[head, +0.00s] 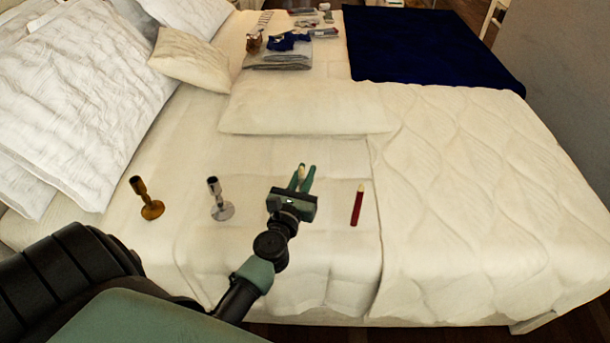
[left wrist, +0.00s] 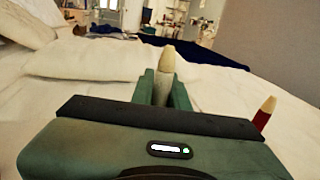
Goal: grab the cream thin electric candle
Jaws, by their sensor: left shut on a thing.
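The cream thin electric candle (left wrist: 167,60) stands upright between the fingers of my left gripper (left wrist: 163,88) in the left wrist view, its pointed tip above them. In the head view my left gripper (head: 302,178) is over the bed, shut on the candle (head: 297,174), which is mostly hidden by the fingers and gripper body. My right gripper is not in view.
A red candle (head: 357,206) with a cream tip lies right of my gripper. A silver candlestick (head: 220,201) and a gold candlestick (head: 148,200) are to the left. A white pillow (head: 300,108) lies beyond; a dark blue blanket (head: 430,47) is at the far right.

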